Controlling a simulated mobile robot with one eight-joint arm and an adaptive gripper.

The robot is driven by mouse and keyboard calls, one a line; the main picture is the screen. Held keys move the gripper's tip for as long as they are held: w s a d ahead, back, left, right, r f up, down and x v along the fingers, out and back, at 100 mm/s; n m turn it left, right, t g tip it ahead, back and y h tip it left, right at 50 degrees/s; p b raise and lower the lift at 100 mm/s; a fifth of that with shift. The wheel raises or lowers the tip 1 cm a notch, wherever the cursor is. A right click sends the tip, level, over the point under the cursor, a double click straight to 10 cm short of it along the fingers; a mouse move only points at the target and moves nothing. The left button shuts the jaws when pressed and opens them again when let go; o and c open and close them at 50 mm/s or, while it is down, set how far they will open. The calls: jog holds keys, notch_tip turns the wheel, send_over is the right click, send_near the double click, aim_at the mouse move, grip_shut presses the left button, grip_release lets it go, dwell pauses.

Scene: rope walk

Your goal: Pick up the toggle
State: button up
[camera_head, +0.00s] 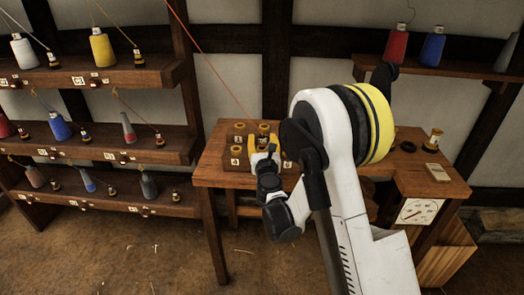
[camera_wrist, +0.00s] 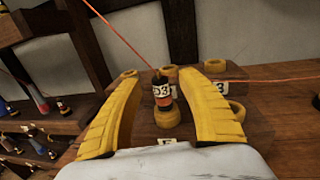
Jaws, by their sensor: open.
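The toggle (camera_wrist: 163,92), a small dark upright piece with an orange band and a white "3" label, stands over a yellow ring (camera_wrist: 167,117) on the stepped wooden block (camera_wrist: 190,75). An orange line runs up and left from its top. My gripper (camera_wrist: 172,72) is open, its yellow fingers spread on either side of the toggle, apart from it. My arm hides part of the block and bench there.
Shelves with coloured spools (camera_head: 103,48) and small toggles stand at left. A wall shelf (camera_head: 450,72) holds more spools at upper right. A spool-like piece (camera_head: 433,140), a pale block (camera_head: 437,172) and a dial (camera_head: 418,211) are at the bench's right.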

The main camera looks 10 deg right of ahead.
jog(key=shift+w+d, duration=0.1)
jog(key=shift+w, duration=0.7)
grip_shut()
